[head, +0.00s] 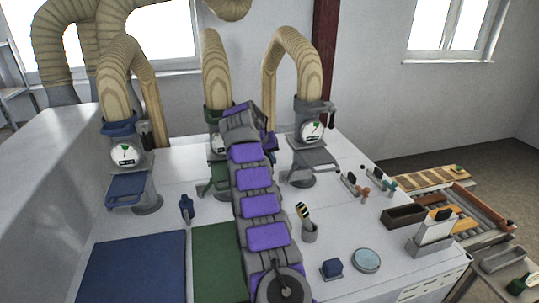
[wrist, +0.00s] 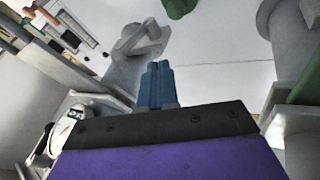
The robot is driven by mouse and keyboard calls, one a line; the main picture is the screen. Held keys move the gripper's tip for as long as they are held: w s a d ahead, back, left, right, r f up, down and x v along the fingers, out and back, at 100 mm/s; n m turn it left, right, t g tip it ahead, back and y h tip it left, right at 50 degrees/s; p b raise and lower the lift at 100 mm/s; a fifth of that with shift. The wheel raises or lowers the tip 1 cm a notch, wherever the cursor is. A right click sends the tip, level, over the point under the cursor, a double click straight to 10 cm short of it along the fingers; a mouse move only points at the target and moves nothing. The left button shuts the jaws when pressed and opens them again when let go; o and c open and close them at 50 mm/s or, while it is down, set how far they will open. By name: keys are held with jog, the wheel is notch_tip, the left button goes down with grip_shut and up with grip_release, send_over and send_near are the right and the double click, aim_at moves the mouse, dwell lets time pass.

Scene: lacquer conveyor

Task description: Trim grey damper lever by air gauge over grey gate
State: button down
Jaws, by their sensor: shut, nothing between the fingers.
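The grey station stands at the right of the three duct stations in the head view. Its grey gate (head: 313,158) juts out low at the front, below a round white air gauge (head: 311,130) with a green mark. The dark grey damper lever (head: 330,112) sits on the right side of the duct collar, above the gauge. A gauge dial also shows at the lower left of the wrist view (wrist: 52,140). My gripper (wrist: 158,68) is shut and empty, its blue fingers together. It touches nothing that I can see. In the head view my arm largely hides it. I cannot make out the lever in the wrist view.
The green station's gauge (head: 217,144) is partly hidden behind my arm. The blue gate (head: 128,185) belongs to the left station.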

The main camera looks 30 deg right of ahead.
aim_at(290, 173)
jog(key=d+f, duration=0.1)
jog(key=d, duration=0.1)
jog(key=s+d+f, duration=0.1)
jog(key=d, duration=0.1)
jog(key=d+f, duration=0.2)
jog(key=shift+s+b, duration=0.25)
jog(key=shift+b, duration=0.15)
jog(key=shift+a, duration=0.55)
jog(key=shift+s+d+f, duration=0.15)
jog(key=shift+s+d, duration=0.05)
jog(key=shift+d, duration=0.35)
jog(key=shift+s+d+f, duration=0.15)
jog(key=shift+d, duration=0.7)
jog(key=shift+a+r, duration=0.1)
jog(key=shift+a, duration=0.25)
